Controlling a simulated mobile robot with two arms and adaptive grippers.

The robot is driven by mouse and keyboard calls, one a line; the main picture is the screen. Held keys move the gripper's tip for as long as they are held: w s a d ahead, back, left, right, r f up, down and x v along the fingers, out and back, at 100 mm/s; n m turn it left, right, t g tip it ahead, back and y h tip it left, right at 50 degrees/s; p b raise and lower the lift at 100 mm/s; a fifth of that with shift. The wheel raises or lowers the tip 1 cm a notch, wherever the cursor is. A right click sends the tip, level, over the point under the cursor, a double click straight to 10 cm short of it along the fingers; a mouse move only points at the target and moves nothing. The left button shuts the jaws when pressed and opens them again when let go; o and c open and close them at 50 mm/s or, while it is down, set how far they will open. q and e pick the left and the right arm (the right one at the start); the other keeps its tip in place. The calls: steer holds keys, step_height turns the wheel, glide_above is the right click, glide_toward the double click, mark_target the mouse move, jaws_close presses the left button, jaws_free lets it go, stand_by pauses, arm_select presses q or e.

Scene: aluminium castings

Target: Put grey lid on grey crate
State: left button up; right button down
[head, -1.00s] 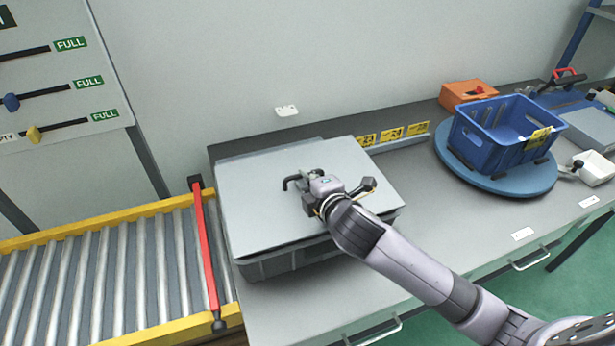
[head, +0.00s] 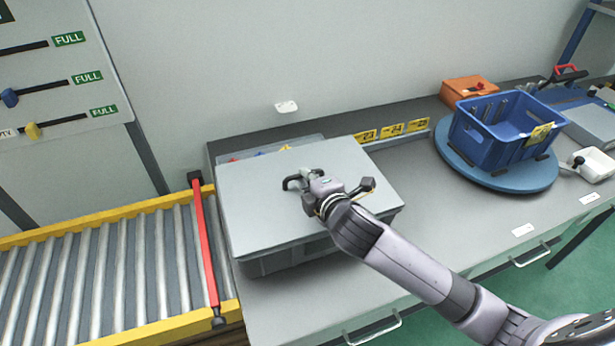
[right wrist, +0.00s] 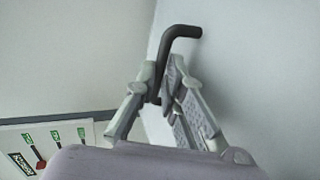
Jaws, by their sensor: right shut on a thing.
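The grey lid (head: 270,205) is a flat, pale grey plate lying over most of the grey crate (head: 290,262). The crate's front wall shows below the lid's front edge. Behind the lid's back edge a strip with small red, blue and yellow things shows; I cannot tell whether this is the crate's inside. I cannot tell whether the lid touches the rim. My right gripper (head: 308,182) is shut on the lid's dark bent handle, which also shows between the fingers in the right wrist view (right wrist: 180,35). My left gripper is not in view.
A roller conveyor (head: 100,270) with a red bar (head: 206,250) adjoins the bench on the left. A blue crate (head: 490,145) with grey things inside stands on a blue round turntable (head: 450,165) at the right. The bench (head: 420,230) between is clear.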

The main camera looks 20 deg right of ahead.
steer(key=shift+f, duration=0.35)
steer(key=c, duration=1.6)
jaws_free()
steer(key=shift+s, duration=0.1)
steer(key=v, duration=1.2)
